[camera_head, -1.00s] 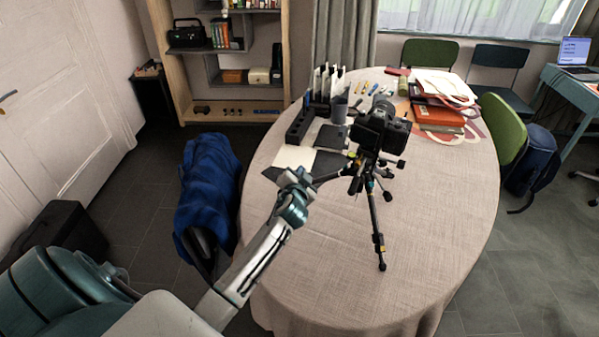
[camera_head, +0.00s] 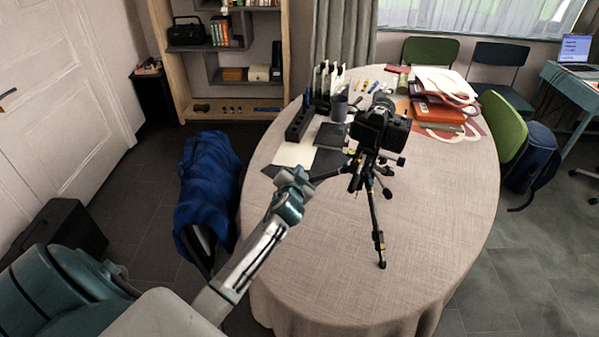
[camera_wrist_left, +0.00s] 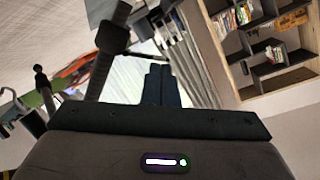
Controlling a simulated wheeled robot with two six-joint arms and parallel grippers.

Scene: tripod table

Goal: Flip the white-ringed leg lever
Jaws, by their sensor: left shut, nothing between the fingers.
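A black camera (camera_head: 378,130) sits on a small black tripod (camera_head: 372,205) on the table, its legs spread and one reaching toward me. Small coloured marks show around the leg tops, but I cannot tell which lever has the white ring. My left gripper (camera_head: 303,174) is shut and empty, to the left of the tripod and apart from its body in the head view. In the left wrist view the shut fingers (camera_wrist_left: 160,84) point past a dark tripod leg (camera_wrist_left: 108,50) close on their left. My right gripper is out of view.
The oval table (camera_head: 440,220) is clear at front and right. Behind the tripod are a dark cup (camera_head: 339,108), a black organizer (camera_head: 299,124), dark pads and a pile of red folders (camera_head: 440,115). A blue covered item (camera_head: 208,180) stands left of the table.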

